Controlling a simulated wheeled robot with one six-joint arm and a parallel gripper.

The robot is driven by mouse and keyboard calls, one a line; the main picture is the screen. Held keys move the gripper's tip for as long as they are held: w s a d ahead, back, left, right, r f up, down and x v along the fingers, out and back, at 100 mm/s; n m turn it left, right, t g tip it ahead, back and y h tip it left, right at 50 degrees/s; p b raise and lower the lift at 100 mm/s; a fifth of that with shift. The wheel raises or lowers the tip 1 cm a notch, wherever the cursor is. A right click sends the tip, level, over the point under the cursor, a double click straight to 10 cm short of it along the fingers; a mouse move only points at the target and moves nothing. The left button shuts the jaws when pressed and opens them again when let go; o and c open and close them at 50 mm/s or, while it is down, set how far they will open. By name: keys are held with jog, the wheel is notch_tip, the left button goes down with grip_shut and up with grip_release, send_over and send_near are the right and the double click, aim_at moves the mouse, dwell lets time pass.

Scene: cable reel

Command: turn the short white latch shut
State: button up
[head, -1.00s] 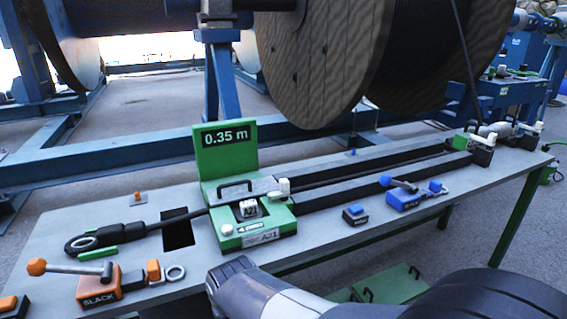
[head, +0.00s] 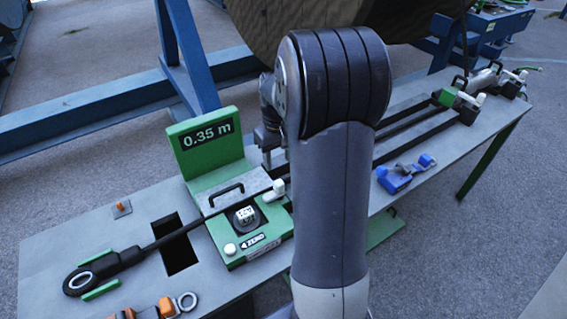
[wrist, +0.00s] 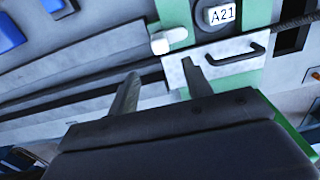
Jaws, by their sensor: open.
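A short white latch (head: 273,190) sits at the right end of the grey cover plate (head: 232,194) on the green measuring unit (head: 222,255). In the wrist view the white latch (wrist: 168,40) lies just beyond my fingertips, beside the plate's edge. My gripper (wrist: 160,78) is open and empty, with its fingers over the dark cable rails and the plate, apart from the latch. In the head view my arm hides part of the unit's right side, and my gripper (head: 270,140) shows only partly, above and behind the latch.
The plate carries a black handle (head: 226,194). A black cable (head: 180,235) runs under it. A green 0.35 m display (head: 208,142) stands behind. A white knob marked A21 (wrist: 220,14) is close to the latch. A blue clamp (head: 405,175) lies to the right.

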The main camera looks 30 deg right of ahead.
aim_at(279, 182)
notch_tip(279, 182, down, 11)
jog(key=shift+r+p, duration=0.15)
jog(key=shift+p, duration=0.3)
jog(key=c, duration=1)
